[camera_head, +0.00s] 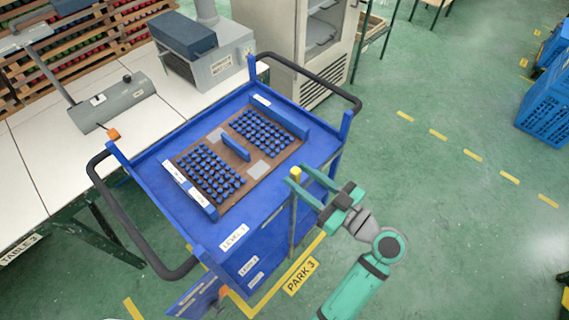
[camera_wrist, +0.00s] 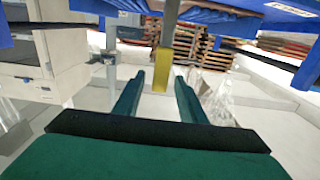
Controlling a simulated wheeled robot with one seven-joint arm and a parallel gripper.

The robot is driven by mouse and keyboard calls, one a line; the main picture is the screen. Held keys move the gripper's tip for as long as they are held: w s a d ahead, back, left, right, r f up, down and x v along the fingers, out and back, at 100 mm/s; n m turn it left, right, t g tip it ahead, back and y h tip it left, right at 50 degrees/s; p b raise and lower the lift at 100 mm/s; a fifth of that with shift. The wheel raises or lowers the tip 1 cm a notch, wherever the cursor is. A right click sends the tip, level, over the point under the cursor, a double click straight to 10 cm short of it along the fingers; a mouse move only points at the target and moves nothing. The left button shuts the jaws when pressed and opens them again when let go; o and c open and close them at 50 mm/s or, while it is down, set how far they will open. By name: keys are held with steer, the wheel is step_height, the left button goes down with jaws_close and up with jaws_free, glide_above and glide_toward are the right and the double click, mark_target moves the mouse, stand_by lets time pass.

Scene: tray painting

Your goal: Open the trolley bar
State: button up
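The blue trolley (camera_head: 180,150) stands in the middle of the head view with a brown tray on top. A grey upright trolley bar (camera_head: 292,225) stands at its near right side and has a yellow end (camera_head: 295,173). My gripper (camera_head: 299,177) is at the upper part of the bar, its fingers on either side of the yellow end. In the wrist view, the yellow end (camera_wrist: 162,70) lies between the tips of my gripper (camera_wrist: 160,77), with a gap on both sides. The gripper is open, and I cannot tell whether a finger touches the bar.
Black handles (camera_head: 130,235) stick out at both ends of the trolley. A blue panel (camera_head: 195,298) juts out low at its near left. A white table (camera_head: 60,160) with grey machines stands at the left. Green floor (camera_head: 440,200) is free at the right, before blue crates (camera_head: 548,108).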

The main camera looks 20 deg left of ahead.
steer(key=x, duration=0.6)
jaws_close()
steer(key=shift+a, duration=0.1)
